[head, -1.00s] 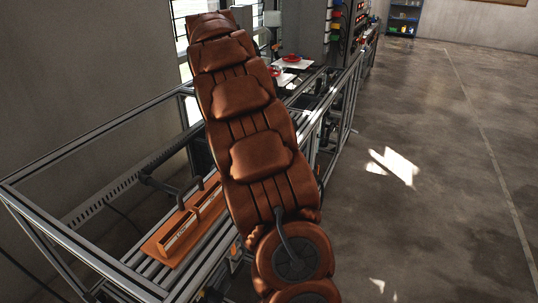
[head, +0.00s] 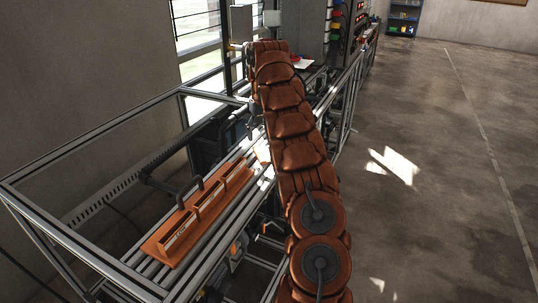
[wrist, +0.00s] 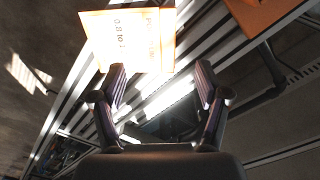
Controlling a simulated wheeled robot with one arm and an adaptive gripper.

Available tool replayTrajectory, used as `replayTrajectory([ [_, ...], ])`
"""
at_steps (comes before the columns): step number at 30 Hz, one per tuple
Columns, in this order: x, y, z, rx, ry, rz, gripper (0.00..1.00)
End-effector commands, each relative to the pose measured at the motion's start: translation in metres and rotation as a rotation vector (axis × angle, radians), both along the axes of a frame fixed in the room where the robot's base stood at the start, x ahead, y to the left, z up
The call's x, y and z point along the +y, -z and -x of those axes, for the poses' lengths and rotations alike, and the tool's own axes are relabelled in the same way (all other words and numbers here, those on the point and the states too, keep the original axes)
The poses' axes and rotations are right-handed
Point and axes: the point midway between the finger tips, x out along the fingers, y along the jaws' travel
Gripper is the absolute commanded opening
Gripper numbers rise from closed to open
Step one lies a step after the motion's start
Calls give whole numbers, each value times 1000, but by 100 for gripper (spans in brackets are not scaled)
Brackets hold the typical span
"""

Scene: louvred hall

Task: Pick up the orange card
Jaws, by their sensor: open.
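The orange card (wrist: 128,42), pale orange with dark printed text and brightly lit, shows in the upper left of the wrist view. It lies over the metal rails of the bench. In the head view a pale orange patch beside my arm looks like the card (head: 262,153). My gripper (wrist: 161,82) is open with nothing between its fingers. Its left fingertip overlaps the card's lower edge in the picture; I cannot tell whether they touch. The right finger is clear of the card.
An orange rack (head: 182,236) with upright dividers lies on the aluminium-framed bench (head: 130,272); its corner also shows at the top right of the wrist view (wrist: 262,12). Frame rails surround the bench top. Open concrete floor (head: 440,190) lies to the right.

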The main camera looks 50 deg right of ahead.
Motion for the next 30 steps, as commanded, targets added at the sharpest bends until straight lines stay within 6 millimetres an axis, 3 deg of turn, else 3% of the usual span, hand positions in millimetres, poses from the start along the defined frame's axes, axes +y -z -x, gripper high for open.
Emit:
replayTrajectory([
  [16,-1,26,1,4,2,-3,75],
  [30,-2,68,-3,-1,2,-2,75],
])
